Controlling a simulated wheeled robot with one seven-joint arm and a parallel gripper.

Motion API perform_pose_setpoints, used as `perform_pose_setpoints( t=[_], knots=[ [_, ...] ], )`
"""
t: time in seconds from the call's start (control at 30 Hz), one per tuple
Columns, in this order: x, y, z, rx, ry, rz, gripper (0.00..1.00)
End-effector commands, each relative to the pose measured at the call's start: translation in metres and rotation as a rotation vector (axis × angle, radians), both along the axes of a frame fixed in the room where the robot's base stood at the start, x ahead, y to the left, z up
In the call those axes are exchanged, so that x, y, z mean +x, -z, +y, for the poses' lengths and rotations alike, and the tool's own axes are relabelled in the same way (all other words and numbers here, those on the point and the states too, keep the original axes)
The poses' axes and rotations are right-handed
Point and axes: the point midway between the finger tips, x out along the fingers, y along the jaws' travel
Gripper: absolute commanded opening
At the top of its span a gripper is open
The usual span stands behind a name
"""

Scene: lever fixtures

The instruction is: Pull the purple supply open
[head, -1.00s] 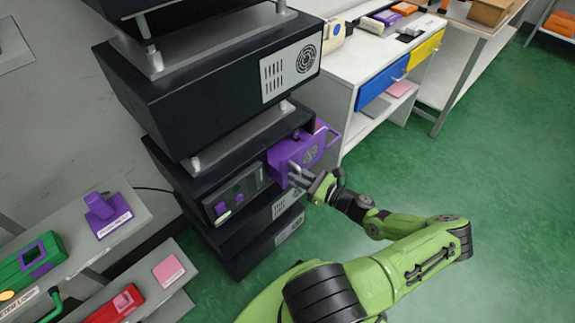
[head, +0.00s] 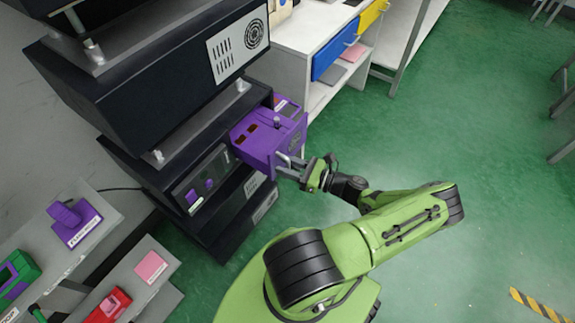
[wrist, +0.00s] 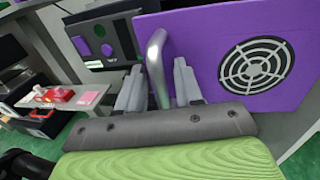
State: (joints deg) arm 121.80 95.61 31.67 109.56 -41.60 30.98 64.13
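The purple supply (head: 262,146) is a box-shaped drawer that sticks out of the dark rack, with its top face and a small knob showing. Its front with a round fan grille (wrist: 252,66) fills the right of the wrist view. A grey metal bar handle (wrist: 158,62) stands on that front. My gripper (head: 287,168) is at the front, and the wrist view shows its two fingers (wrist: 160,88) on either side of the handle, close against it.
A dark panel with purple knobs (head: 203,180) sits left of the supply in the rack. A white bench with a blue drawer (head: 336,60) stands behind. Shelves with a purple device (head: 73,220) are at left. Green floor is clear to the right.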

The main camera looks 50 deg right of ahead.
Motion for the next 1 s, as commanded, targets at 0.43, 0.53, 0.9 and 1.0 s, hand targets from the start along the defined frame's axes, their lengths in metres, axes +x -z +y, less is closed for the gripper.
perform_pose_setpoints(
  t=[0.43,0.53,0.9,1.0],
  knots=[
    [-0.038,0.0,-0.01,-0.002,0.006,0.004,0.35],
    [-0.067,0.0,-0.017,-0.003,0.008,0.003,0.35],
    [-0.148,0.001,-0.034,-0.002,0.003,0.0,0.35],
    [-0.154,0.0,-0.035,0.0,0.001,0.0,0.35]
  ],
)
